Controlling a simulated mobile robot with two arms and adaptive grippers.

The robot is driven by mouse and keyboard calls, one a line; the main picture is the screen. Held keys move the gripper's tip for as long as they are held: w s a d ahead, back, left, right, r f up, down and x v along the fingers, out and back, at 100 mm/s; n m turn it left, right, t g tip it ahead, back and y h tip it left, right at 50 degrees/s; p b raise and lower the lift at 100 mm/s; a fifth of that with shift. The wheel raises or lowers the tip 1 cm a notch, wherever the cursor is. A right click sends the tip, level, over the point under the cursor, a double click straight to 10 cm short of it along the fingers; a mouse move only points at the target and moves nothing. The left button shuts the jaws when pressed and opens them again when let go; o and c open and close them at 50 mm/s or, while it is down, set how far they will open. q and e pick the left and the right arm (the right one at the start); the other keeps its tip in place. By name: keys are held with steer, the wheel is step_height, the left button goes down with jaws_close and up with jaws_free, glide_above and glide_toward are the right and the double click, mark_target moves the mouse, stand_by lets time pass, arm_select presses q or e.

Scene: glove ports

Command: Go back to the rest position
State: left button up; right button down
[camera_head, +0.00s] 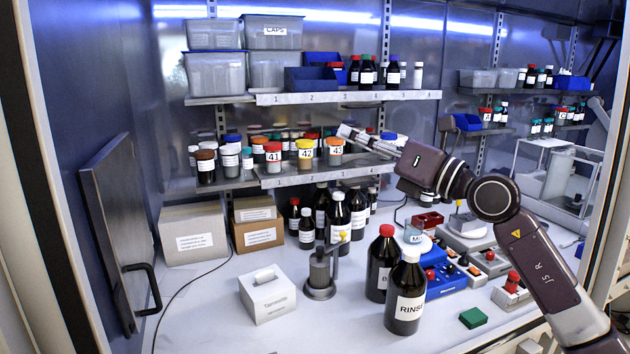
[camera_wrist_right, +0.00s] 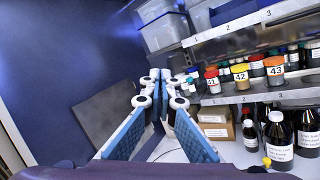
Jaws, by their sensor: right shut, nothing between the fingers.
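My right gripper (camera_head: 350,133) reaches in from the right in the head view, in front of the middle shelf. Its fingers point left, past the jars 42 (camera_head: 305,153) and 43 (camera_head: 334,152). In the right wrist view the fingers (camera_wrist_right: 158,76) have blue pads and meet near their tips, with nothing between them. The jars 41, 42 and 43 show to the right of the fingers there. I cannot tell whether the gripper touches any jar. My left gripper is in neither view.
The shelf edge (camera_head: 325,172) runs below the gripper. A white tissue box (camera_head: 267,294) and cardboard boxes (camera_head: 195,233) are at left. A panel with a handle (camera_head: 115,235) stands at far left.

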steer(key=s+d+f+m+h, duration=0.4)
steer(key=d+f+m+h, duration=0.2)
steer(key=f+m, duration=0.6)
steer(key=s+d+f+m+t+h, duration=0.1)
steer(key=s+d+f+m+h, duration=0.3)
steer(key=f+m, duration=0.8)
steer(key=s+d+f+m+t+h, duration=0.1)
steer(key=s+d+f+m+h, duration=0.2)
steer(key=d+f+m+h, duration=0.5)
steer(key=shift+s+d+f+m+h, duration=0.1)
steer(key=shift+s+f+m+h, duration=0.1)
steer(key=shift+f+m, duration=0.85)
steer(key=shift+s+d+f+m+h, duration=0.1)
steer(key=shift+s+f+m, duration=0.1)
steer(key=shift+f+m, duration=0.85)
steer(key=s+f+m+g+y, duration=0.15)
steer(key=s+f+g, duration=0.35)
steer(key=s+f, duration=0.8)
steer(key=s+a+f+m+g+y, duration=0.1)
steer(key=s+a+f+g, duration=0.15)
steer(key=s+f, duration=0.45)
steer(key=s+a+f+g+y, duration=0.1)
steer(key=s+a+f+g, duration=0.2)
steer(key=s, duration=0.7)
step_height(320, 180, down, 28)
steer(key=s+g, duration=0.3)
steer(key=s+d+f, duration=0.3)
steer(key=s+f, duration=1.1)
steer(key=s, duration=0.2)
steer(key=shift+d+g, duration=0.35)
